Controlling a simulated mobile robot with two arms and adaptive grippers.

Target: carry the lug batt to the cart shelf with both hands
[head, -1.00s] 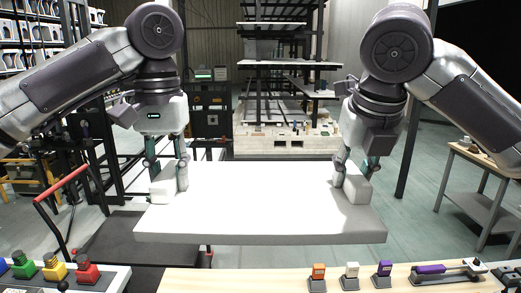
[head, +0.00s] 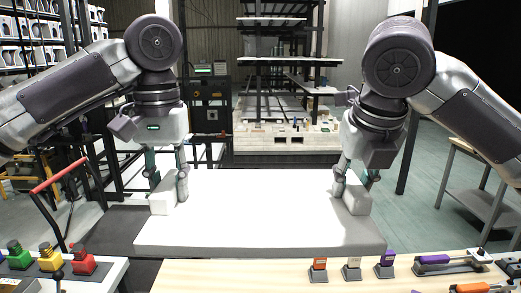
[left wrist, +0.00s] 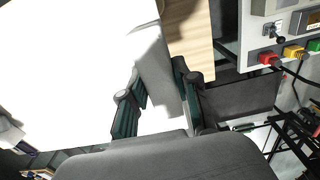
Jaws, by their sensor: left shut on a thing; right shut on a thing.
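The lug batt (head: 260,215) is a broad white slab with a grey front edge, held about level across the middle of the head view. A block-shaped lug stands near each end, a left lug (head: 160,204) and a right lug (head: 358,204). My left gripper (head: 168,186) is shut on the left lug. My right gripper (head: 354,186) is shut on the right lug. The left wrist view shows the left lug (left wrist: 156,70) between both left fingers. A dark flat surface (head: 108,232) with a red-handled bar (head: 60,175) lies left of the batt, partly hidden; I cannot tell whether it is the cart shelf.
A wooden bench top (head: 230,275) runs along the front, just below the batt's front edge in the picture, with several coloured blocks in holders. A button panel (head: 50,268) is at front left. A side table (head: 475,195) stands right. A tiered rack (head: 285,90) stands behind.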

